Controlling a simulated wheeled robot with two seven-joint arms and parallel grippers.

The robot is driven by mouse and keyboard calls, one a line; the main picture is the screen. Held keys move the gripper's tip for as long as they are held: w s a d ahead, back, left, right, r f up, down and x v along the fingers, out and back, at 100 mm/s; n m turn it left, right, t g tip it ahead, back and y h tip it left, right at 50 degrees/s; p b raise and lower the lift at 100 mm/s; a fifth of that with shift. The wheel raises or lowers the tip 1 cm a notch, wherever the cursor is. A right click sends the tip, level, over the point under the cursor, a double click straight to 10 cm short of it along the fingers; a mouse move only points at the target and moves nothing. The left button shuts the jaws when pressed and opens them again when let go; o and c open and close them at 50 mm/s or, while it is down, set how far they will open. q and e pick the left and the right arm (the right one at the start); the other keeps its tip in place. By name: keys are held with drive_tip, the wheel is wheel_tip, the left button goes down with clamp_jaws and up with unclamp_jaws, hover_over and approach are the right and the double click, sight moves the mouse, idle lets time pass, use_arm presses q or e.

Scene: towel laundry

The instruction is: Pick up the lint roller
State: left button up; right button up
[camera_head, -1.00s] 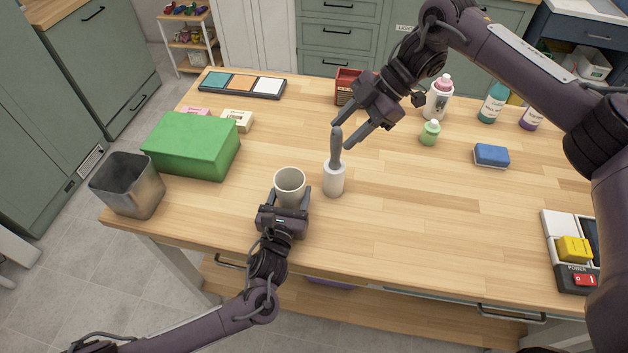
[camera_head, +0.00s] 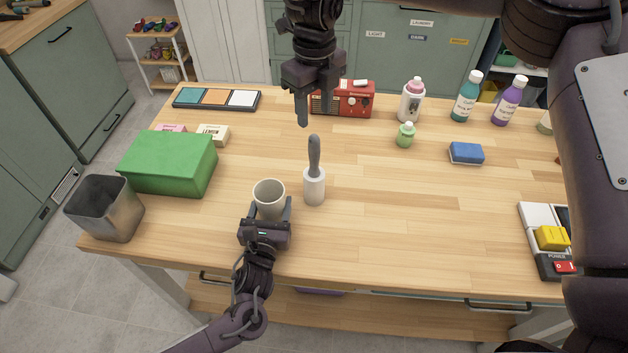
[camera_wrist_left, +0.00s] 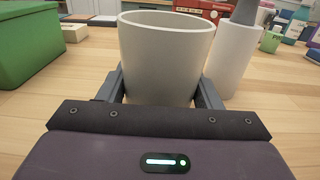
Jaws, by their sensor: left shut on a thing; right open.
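The lint roller (camera_head: 314,184) stands upright on the wooden table, white roll down and grey handle up. It also shows in the left wrist view (camera_wrist_left: 231,58), right of the cup. My left gripper (camera_head: 270,205) is shut on a pale cup (camera_head: 269,193), one finger on each side, just left of the roller. The cup also fills the middle of the left wrist view (camera_wrist_left: 164,55). My right gripper (camera_head: 303,108) is open and empty, above and behind the roller's handle, apart from it.
A green box (camera_head: 168,163) and a metal bin (camera_head: 104,208) stand at the left. A red radio (camera_head: 345,99), a small green bottle (camera_head: 405,135) and a blue sponge (camera_head: 466,153) are behind and right. A switch panel (camera_head: 545,238) sits at the right edge. The table's centre right is clear.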

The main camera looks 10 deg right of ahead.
sight(315, 139)
wheel_tip(315, 139, down, 11)
drive_tip(key=shift+f, duration=0.1)
idle(0.4)
clamp_jaws()
